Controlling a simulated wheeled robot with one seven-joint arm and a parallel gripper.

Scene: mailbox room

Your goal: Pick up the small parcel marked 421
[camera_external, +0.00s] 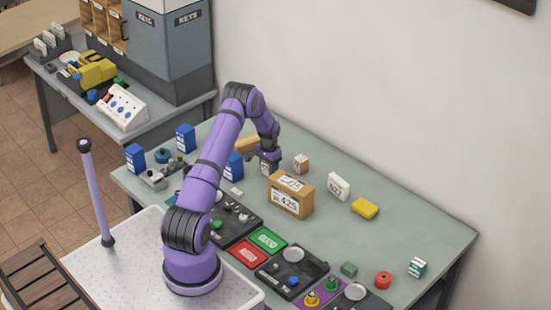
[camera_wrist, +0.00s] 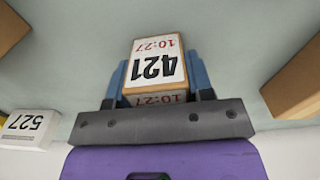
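The small parcel marked 421 (camera_wrist: 153,67) is a brown box with a white label, "421" in black and "10:27" in red. In the wrist view it stands between the two blue-grey fingers of my gripper (camera_wrist: 158,83), one close along each side. I cannot tell whether the fingers press on it or leave a thin gap. In the external view my gripper (camera_external: 268,160) points down, low over the table, behind the large box 425. The parcel is small there and partly hidden by the gripper and that box.
The large brown box 425 (camera_external: 290,194) stands just in front of my gripper. A small brown box (camera_external: 301,163), a white box 527 (camera_external: 338,186) and a yellow block (camera_external: 365,208) are to the right. A blue box (camera_external: 234,166) is to the left. The table's right part (camera_external: 430,235) is mostly clear.

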